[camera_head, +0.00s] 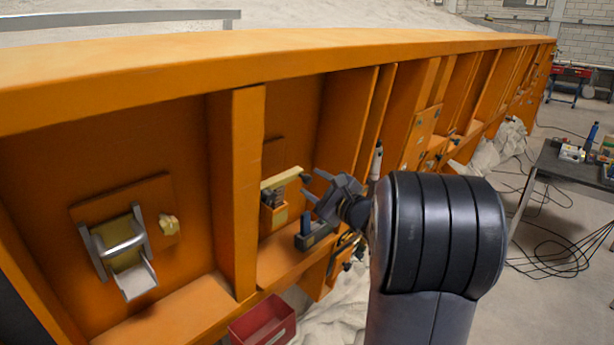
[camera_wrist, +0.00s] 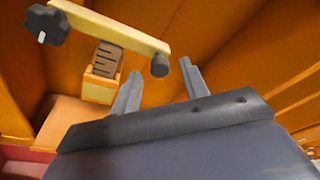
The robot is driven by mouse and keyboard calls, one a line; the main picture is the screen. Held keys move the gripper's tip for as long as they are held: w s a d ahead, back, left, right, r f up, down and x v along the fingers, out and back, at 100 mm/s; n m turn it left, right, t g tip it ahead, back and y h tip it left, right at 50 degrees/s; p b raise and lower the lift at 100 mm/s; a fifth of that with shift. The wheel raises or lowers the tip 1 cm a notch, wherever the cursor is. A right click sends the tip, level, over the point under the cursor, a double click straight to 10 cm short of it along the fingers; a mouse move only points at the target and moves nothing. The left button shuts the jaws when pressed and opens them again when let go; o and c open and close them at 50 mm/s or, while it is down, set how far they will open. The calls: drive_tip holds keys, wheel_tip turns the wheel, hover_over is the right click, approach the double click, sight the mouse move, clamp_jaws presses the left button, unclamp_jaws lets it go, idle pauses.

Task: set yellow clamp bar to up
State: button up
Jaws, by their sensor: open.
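The yellow clamp bar (camera_head: 281,178) lies nearly level above an orange block with dark ribs (camera_head: 273,212), inside a bay of the orange frame. In the wrist view the bar (camera_wrist: 108,27) slopes down to the right, with a black star knob (camera_wrist: 45,25) at its left end and a dark round end piece (camera_wrist: 160,65) at its right end. My gripper (camera_head: 314,184) is open, just right of the bar. In the wrist view its two fingers (camera_wrist: 160,86) stand apart below the dark end piece. Nothing is seen held; contact cannot be told.
A dark box with a blue cylinder (camera_head: 313,233) sits below my gripper. An orange post (camera_head: 236,190) stands left of the bar. A metal latch device (camera_head: 122,245) is in the left bay. A red bin (camera_head: 262,325) lies below. A frame wall stands close on the right.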

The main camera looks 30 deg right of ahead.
sight(309, 181)
drive_tip(key=shift+w+a, duration=0.2)
drive_tip(key=shift+w, duration=0.65)
drive_tip(key=shift+w+a, duration=0.15)
drive_tip(key=shift+w, duration=0.65)
clamp_jaws()
